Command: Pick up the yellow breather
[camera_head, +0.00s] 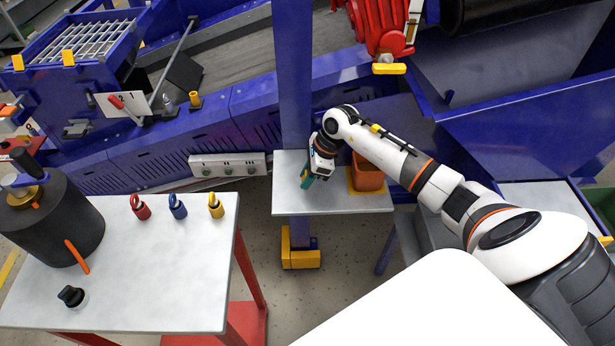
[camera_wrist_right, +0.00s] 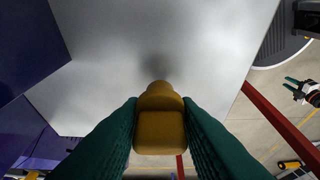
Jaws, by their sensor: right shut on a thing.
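The yellow breather (camera_wrist_right: 160,132) sits between the two green fingers of my right gripper (camera_wrist_right: 160,125) in the right wrist view, and the fingers press on both its sides. Its rounded narrower end points toward the pale tabletop. In the head view my right gripper (camera_head: 307,181) is over the left part of the small grey table (camera_head: 290,205), and the breather is hidden there. I cannot tell whether the breather touches the tabletop. A small gripper with green tips (camera_wrist_right: 292,82), seemingly my left one, shows at the right of the wrist view, too small to judge.
An orange bin (camera_head: 367,174) stands right of my right gripper on the small table. A blue post (camera_head: 294,90) rises just behind.

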